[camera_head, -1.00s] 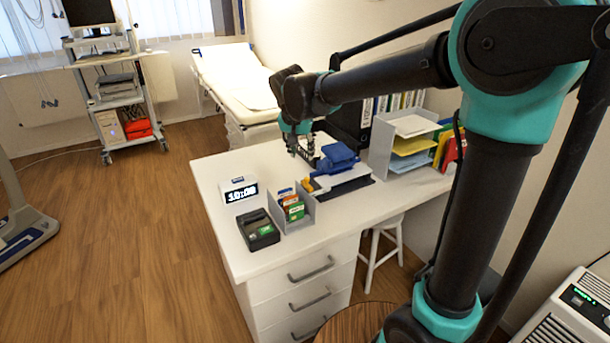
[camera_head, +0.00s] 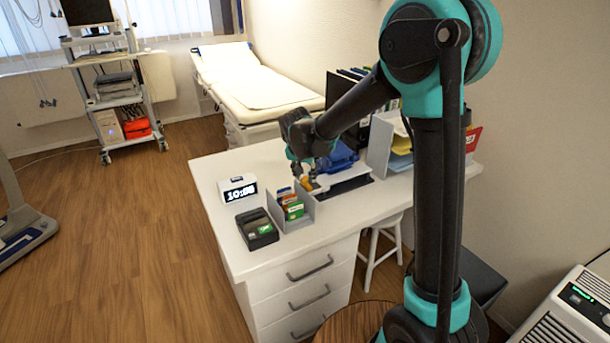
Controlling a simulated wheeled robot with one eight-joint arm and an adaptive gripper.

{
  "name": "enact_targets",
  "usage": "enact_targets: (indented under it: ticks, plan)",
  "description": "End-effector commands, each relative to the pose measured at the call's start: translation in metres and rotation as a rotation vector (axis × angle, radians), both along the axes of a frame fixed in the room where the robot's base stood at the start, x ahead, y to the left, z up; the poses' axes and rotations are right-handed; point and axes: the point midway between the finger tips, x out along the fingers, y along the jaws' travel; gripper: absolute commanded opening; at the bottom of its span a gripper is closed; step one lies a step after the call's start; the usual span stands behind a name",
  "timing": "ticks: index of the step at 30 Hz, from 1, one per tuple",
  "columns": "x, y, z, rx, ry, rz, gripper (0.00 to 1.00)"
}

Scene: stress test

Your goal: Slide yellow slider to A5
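The yellow slider (camera_head: 306,185) is a small yellow piece at the left end of the grey and white device (camera_head: 345,184) on the desk. The A5 mark cannot be made out at this size. My gripper (camera_head: 305,175) points down right at the yellow slider and partly hides it. Whether the fingers touch it, and whether they are open or shut, is too small to tell. A blue part (camera_head: 340,160) stands on the back of the device, partly behind my arm.
A grey card holder (camera_head: 304,212) with green and orange packs stands just in front of the slider. A paper tray rack (camera_head: 381,143) stands right, partly behind my arm. The desk's front right is clear.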

Motion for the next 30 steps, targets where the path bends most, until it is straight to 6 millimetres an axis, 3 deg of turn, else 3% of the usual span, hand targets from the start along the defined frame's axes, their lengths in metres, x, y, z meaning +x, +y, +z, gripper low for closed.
enact_targets:
  ticks: [4, 13, 24, 30]
  plan:
    - [0.0, 0.0, 0.0, 0.0, 0.0, 0.0, 0.37]
    - [0.0, 0.0, 0.0, 0.0, 0.0, 0.0, 0.0]
    - [0.0, -0.001, 0.0, -0.001, 0.0, 0.0, 0.0]
    - [0.014, -0.021, 0.0, 0.0, 0.001, -0.004, 0.0]
